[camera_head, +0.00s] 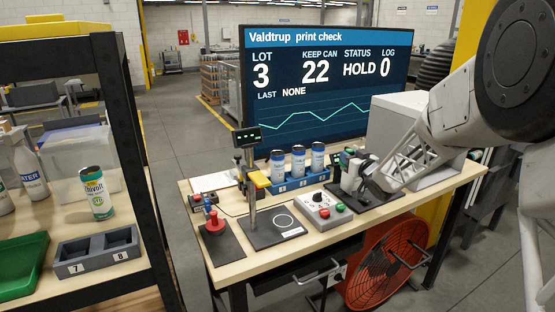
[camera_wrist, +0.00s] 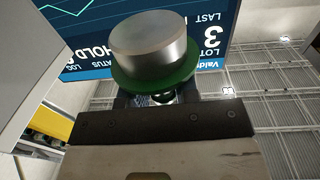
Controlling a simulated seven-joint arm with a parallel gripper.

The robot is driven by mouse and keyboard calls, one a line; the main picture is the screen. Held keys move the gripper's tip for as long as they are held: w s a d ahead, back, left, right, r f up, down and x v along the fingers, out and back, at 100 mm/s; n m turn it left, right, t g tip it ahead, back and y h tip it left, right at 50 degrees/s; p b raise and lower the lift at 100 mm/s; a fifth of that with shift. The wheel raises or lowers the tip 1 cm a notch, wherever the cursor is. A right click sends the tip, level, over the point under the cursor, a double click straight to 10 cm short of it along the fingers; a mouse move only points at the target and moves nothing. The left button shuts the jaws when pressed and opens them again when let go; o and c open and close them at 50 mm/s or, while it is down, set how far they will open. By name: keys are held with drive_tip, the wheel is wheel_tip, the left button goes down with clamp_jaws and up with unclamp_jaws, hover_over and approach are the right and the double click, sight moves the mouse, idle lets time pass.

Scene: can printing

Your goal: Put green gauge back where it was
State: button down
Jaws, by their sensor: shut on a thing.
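The green gauge (camera_wrist: 176,83) shows large in the wrist view, a green disc with a silver round end. My gripper (camera_wrist: 150,98) is shut on it, below the disc. In the head view my gripper (camera_head: 366,172) is at the right of the bench, beside a dark upright device on a black base (camera_head: 368,199). The gauge is mostly hidden there, and I cannot tell whether it touches the device. A red gauge-like piece (camera_head: 214,222) stands on a dark pad at the bench's left.
A large screen (camera_head: 320,80) stands behind. The left shelf holds a can (camera_head: 96,194) and a two-slot tray (camera_head: 97,252).

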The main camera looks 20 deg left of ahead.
drive_tip(key=s+a+r+n+g+y, duration=0.1)
drive_tip(key=s+a, duration=0.3)
drive_tip(key=a, duration=0.6)
drive_tip(key=s+a+r+n+g+y, duration=0.1)
drive_tip(key=s+a+n+g+y, duration=0.1)
drive_tip(key=a, duration=0.8)
drive_tip(key=shift+s+r+n+g+y, duration=0.3)
drive_tip(key=shift+s+n+g+y, duration=0.1)
drive_tip(key=shift+s+g, duration=0.45)
drive_tip(key=shift+a, duration=0.15)
drive_tip(key=shift+w+a+f, duration=0.2)
drive_tip(key=shift+w+a, duration=0.9)
drive_tip(key=shift+w, duration=1)
drive_tip(key=shift+w+a+f, duration=0.25)
drive_tip(key=shift+w+a, duration=0.8)
drive_tip(key=shift+w, duration=1)
drive_tip(key=shift+w+a+f, duration=0.2)
drive_tip(key=shift+w+a, duration=0.9)
drive_tip(key=shift+w, duration=1)
drive_tip(key=shift+w+a+f, duration=0.1)
drive_tip(key=shift+w+a, duration=0.25)
drive_tip(key=shift+w, duration=0.35)
drive_tip(key=shift+f, duration=1.55)
drive_tip(key=shift+f, duration=0.2)
drive_tip(key=c, duration=0.9)
unclamp_jaws()
